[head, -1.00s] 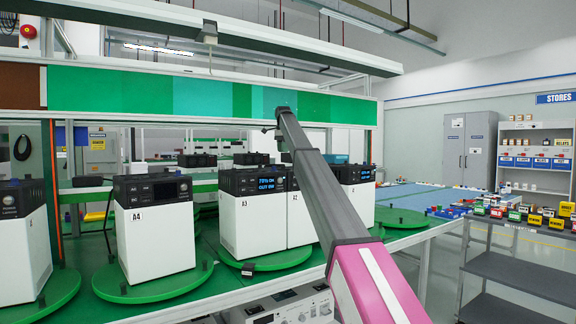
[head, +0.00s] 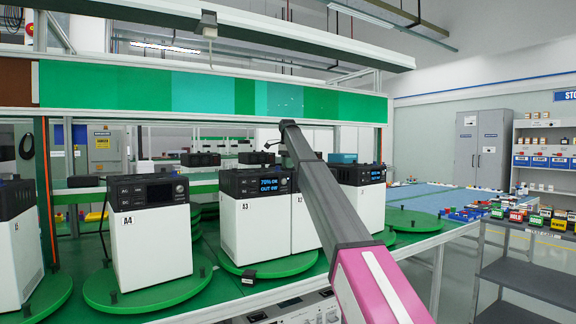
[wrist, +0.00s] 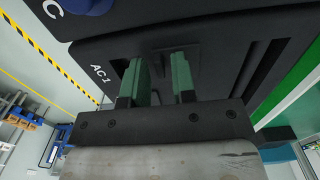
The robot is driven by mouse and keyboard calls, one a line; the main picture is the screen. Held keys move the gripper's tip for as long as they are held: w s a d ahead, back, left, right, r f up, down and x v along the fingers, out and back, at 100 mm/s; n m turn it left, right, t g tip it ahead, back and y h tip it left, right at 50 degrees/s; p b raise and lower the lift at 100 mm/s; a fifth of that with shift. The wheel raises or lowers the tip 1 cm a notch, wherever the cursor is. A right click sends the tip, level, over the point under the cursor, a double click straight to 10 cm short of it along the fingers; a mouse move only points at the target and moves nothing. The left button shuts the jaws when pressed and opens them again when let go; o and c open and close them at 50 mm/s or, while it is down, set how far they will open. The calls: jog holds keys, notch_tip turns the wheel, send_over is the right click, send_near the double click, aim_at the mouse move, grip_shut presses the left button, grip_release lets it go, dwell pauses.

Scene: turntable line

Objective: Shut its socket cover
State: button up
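My gripper's two green fingers (wrist: 159,80) stand apart in the wrist view, in front of a black panel (wrist: 88,52) marked AC1. Dark panel or recess shows between them; I cannot tell whether the fingertips touch it. No socket cover can be made out clearly, so its position is unclear. A3's lit screen reads 70% and OUT.
A unit marked A4 (head: 150,245) stands on a green turntable (head: 120,298) to the left, with another unit at the far left edge. One more unit (head: 368,205) stands right of my arm. A grey cart (head: 525,278) is at the lower right.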

grip_shut()
jog(key=s+d, duration=0.1)
jog(key=s, duration=0.1)
jog(key=s+d, duration=0.2)
jog(key=s, duration=0.1)
jog(key=shift+d, duration=0.2)
jog(key=shift+o, duration=1.5)
grip_release()
jog(key=shift+w+r, duration=0.1)
